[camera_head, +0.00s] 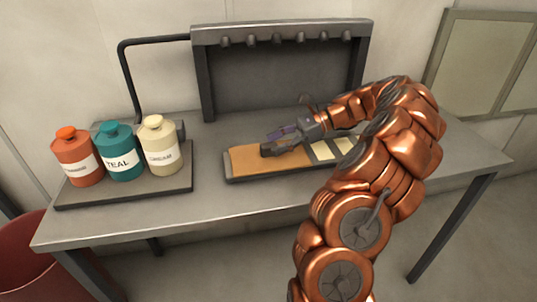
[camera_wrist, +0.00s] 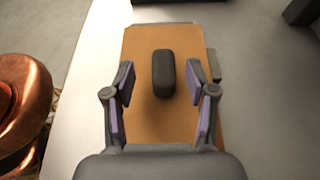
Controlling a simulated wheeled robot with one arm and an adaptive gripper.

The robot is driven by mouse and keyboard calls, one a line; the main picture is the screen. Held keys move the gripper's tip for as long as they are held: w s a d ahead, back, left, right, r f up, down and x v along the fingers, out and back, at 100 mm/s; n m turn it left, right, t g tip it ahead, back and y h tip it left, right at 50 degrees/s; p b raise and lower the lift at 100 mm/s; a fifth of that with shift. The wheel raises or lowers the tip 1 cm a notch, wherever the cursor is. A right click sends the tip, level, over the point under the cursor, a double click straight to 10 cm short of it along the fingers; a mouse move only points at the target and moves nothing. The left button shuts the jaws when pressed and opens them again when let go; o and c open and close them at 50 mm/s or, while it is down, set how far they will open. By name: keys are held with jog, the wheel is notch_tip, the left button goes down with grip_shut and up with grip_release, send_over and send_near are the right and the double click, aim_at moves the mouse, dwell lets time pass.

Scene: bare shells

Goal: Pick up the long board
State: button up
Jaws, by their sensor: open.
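The long board (camera_head: 250,160) lies flat on the grey table, with an orange-brown face, a dark rim and pale squares toward its right end. In the wrist view its orange-brown face (camera_wrist: 140,48) fills the middle. A dark rounded block (camera_wrist: 163,73), perhaps a handle, stands on that face. My gripper (camera_head: 270,142) is over the board. In the wrist view my gripper (camera_wrist: 165,90) is open, with its purple-padded fingers on either side of the dark block and apart from it. My arm hides part of the board's right end.
On the left, a dark tray (camera_head: 125,192) holds an orange bottle (camera_head: 77,158), a teal bottle (camera_head: 119,152) and a cream bottle (camera_head: 159,147). A dark rack (camera_head: 280,30) stands behind the board. The table (camera_head: 215,203) is bare in front of it. A red bin (camera_head: 30,250) is at lower left.

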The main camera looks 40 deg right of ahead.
aim_at(261, 156)
jog(key=shift+p+x, duration=0.4)
jog(key=shift+x, duration=2.25)
jog(key=shift+w+d, duration=0.1)
jog(key=shift+w, duration=0.05)
grip_shut()
